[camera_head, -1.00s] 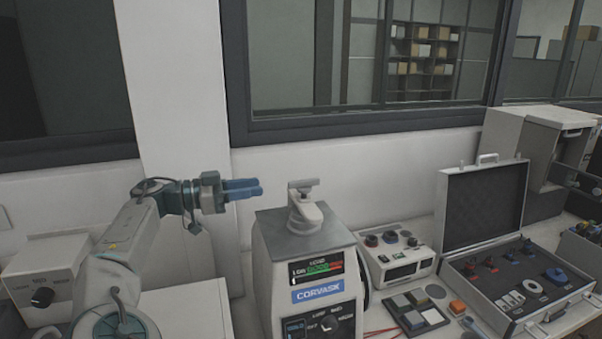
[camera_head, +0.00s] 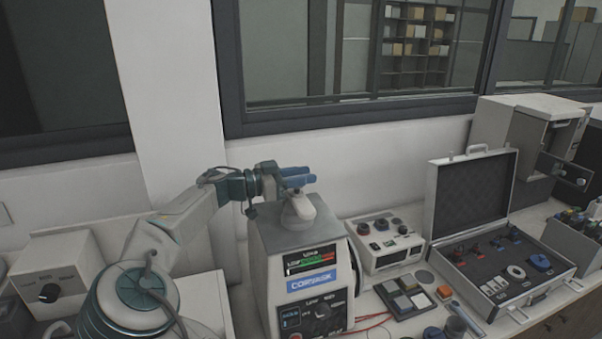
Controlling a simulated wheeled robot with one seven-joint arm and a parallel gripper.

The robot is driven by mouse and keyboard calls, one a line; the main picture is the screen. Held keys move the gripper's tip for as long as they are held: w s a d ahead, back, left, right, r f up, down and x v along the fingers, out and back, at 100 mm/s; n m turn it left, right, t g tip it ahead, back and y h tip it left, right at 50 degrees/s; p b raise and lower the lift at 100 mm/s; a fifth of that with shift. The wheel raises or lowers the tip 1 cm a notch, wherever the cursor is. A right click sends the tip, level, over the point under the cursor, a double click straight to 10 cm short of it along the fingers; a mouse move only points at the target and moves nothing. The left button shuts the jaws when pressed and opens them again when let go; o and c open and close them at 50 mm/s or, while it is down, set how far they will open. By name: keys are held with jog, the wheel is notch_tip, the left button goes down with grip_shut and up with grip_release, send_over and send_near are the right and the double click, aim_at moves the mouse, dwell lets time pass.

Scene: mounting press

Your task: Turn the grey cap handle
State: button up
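The mounting press (camera_head: 273,245) stands on the bench in the middle, with a lit display and a blue label on its front. Its grey cap handle (camera_head: 299,212) sits on top; the upper part of the handle is hidden behind or between my gripper's fingers. My gripper (camera_head: 298,177) has blue fingers pointing right, level with the top of the handle. The two fingers overlap in this view with a small offset between them. I cannot tell whether they touch the handle or how far apart they are.
Right of the press stand a small control box (camera_head: 387,243), a tray of square samples (camera_head: 404,294) and an open case (camera_head: 497,269) with parts. A white box with a knob (camera_head: 62,275) is at left. The wall and window are behind.

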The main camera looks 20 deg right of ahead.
grip_shut()
